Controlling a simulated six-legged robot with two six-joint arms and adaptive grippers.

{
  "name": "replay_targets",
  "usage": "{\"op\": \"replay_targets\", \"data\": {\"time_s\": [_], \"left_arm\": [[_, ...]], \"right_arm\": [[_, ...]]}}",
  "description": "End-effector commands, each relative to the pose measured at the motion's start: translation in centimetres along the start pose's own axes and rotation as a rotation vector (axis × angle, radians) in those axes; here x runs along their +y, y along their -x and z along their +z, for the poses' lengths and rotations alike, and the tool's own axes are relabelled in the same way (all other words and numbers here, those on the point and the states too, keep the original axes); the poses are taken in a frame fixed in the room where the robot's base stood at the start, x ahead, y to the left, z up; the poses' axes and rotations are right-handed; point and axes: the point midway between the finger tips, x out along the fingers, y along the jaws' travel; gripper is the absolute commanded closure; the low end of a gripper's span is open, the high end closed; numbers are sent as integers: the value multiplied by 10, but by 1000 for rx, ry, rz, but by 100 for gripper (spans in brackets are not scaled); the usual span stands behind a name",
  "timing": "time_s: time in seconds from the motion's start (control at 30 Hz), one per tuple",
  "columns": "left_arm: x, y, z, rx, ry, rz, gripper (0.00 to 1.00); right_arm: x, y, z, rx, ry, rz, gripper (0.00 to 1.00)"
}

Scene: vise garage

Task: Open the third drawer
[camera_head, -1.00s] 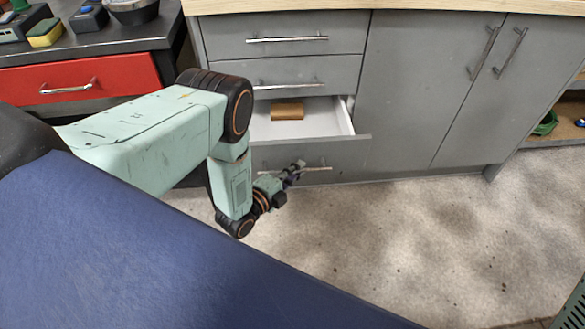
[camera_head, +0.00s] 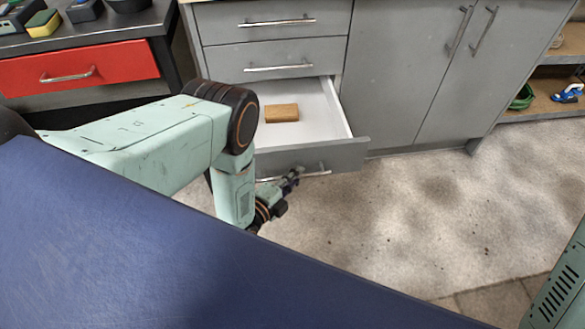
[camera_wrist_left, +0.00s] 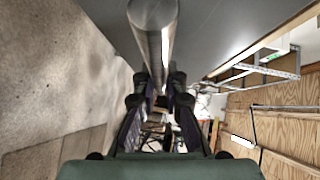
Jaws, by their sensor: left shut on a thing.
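The third drawer (camera_head: 348,156) of the grey cabinet stands open, its white inside showing. A brown block (camera_head: 282,113) lies in it. Its metal bar handle (camera_head: 318,172) is on the low front panel, and the bar also shows close up in the left wrist view (camera_wrist_left: 153,38). My left gripper (camera_head: 293,178) is at this handle, shut on it; in the left wrist view its fingers (camera_wrist_left: 160,92) are on both sides of the bar. My right gripper is not in view.
Two shut drawers (camera_head: 278,55) are above the open one. Shut grey doors (camera_head: 405,75) are to the right. A bench with a red drawer (camera_head: 80,66) stands at the left. The concrete floor (camera_head: 400,220) before the cabinet is clear.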

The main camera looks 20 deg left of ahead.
Motion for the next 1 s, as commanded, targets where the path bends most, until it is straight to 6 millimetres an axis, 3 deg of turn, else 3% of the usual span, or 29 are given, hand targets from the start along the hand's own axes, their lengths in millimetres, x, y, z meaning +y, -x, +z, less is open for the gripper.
{"op": "replay_targets", "data": {"time_s": [0.77, 0.8, 1.0], "left_arm": [[2, 13, -11, -4, -2, -5, 100], [2, 13, -11, -4, -2, -5, 88], [3, 13, -12, -3, -1, -4, 71]], "right_arm": [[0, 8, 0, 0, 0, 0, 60], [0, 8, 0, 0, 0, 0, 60], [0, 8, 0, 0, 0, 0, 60]]}}
